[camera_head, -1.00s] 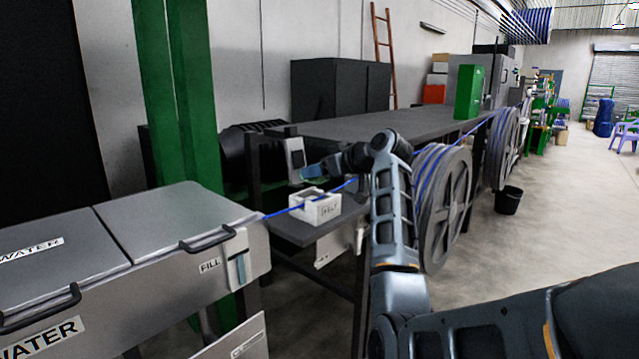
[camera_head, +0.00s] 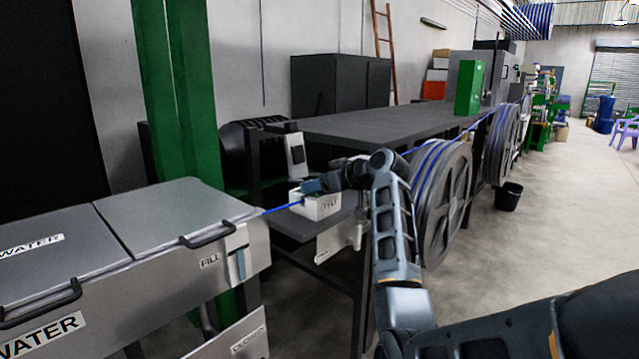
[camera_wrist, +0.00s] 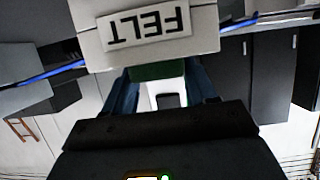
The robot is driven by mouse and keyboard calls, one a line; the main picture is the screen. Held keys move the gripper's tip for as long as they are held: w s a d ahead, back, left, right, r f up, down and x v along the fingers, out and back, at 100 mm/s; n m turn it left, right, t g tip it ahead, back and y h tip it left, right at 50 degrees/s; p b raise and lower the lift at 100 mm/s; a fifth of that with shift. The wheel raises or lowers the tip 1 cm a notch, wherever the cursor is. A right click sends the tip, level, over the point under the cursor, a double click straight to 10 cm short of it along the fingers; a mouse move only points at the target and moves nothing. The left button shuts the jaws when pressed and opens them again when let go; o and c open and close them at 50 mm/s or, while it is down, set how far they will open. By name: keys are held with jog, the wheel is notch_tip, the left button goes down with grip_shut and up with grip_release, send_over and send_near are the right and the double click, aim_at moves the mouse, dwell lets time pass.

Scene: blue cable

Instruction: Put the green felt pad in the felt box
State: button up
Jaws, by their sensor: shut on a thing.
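The white felt box (camera_head: 322,207) stands on a low dark shelf, with a blue cable running through it. In the wrist view the box (camera_wrist: 205,32) fills the top, its FELT label upside down. My gripper (camera_head: 312,187) is at the top of the box, over its near right part. In the wrist view its two blue fingers (camera_wrist: 162,92) are shut on the green felt pad (camera_wrist: 157,71), which shows as a dark green strip at the box's edge. How deep the pad sits in the box is hidden.
The blue cable (camera_head: 282,208) runs left from the box to the grey water tank (camera_head: 160,220). A grey device (camera_head: 295,152) stands just behind the box. A long dark table (camera_head: 370,128) and large cable reels (camera_head: 440,205) lie to the right.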

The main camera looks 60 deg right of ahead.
jog(key=o, duration=1)
jog(key=shift+r, duration=0.25)
jog(key=shift+r+p, duration=0.55)
jog(key=b+v, duration=0.1)
jog(key=v, duration=1.1)
jog(key=shift+f, duration=0.2)
